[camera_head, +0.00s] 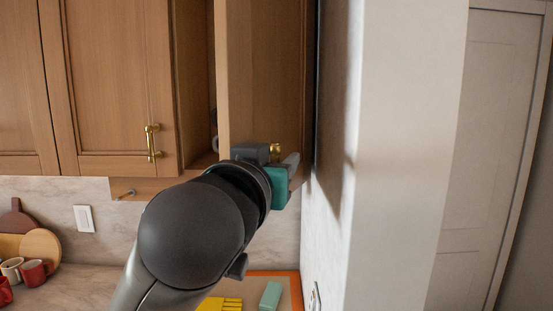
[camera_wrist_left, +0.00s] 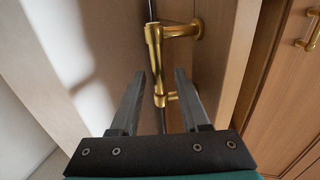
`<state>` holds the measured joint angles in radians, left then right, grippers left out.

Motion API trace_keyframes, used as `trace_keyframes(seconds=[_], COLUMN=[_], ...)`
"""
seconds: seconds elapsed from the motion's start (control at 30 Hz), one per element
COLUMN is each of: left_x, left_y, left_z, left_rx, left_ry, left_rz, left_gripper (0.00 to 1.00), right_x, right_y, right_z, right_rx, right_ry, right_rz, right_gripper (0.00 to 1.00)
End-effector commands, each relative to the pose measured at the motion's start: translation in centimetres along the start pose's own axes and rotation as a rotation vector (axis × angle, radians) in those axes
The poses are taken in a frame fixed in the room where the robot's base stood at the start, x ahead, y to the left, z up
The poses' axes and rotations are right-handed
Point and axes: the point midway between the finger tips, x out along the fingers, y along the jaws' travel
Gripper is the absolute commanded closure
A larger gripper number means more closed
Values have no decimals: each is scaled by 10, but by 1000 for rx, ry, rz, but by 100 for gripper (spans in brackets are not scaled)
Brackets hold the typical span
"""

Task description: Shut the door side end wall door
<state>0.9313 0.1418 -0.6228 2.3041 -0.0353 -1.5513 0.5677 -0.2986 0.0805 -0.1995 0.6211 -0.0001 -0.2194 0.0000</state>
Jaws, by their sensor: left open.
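The wooden cabinet door (camera_head: 265,75) beside the end wall stands open, its panel swung out next to the wall. Its brass bar handle (camera_wrist_left: 155,45) shows in the left wrist view, mounted on the door panel (camera_wrist_left: 218,65). A small brass part of the handle (camera_head: 275,150) also shows in the head view. My left gripper (camera_wrist_left: 158,75) is open at the handle, with the lower part of the bar between its fingers. I cannot tell whether they touch it. In the head view my left gripper (camera_head: 290,168) is partly hidden behind its own wrist. My right gripper is not in view.
The white end wall (camera_head: 405,140) stands close on the right of the open door. A closed cabinet door (camera_head: 105,75) with a brass handle is on the left. Below, the counter (camera_head: 95,285) holds mugs (camera_head: 35,272), round boards (camera_head: 40,248) and a green block (camera_head: 271,295).

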Motion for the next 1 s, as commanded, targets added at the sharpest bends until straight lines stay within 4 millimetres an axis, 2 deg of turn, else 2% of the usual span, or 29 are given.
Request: trace_keyframes(seconds=[0.2,0.6,1.0], left_x=[0,0,0], left_y=[0,0,0], left_z=[0,0,0], left_rx=[0,0,0], left_ry=[1,0,0], left_rz=[0,0,0], left_gripper=[54,99,100], right_x=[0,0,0], right_y=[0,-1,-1], right_z=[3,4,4], right_rx=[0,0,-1], right_ry=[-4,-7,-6], right_rz=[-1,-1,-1], right_gripper=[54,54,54])
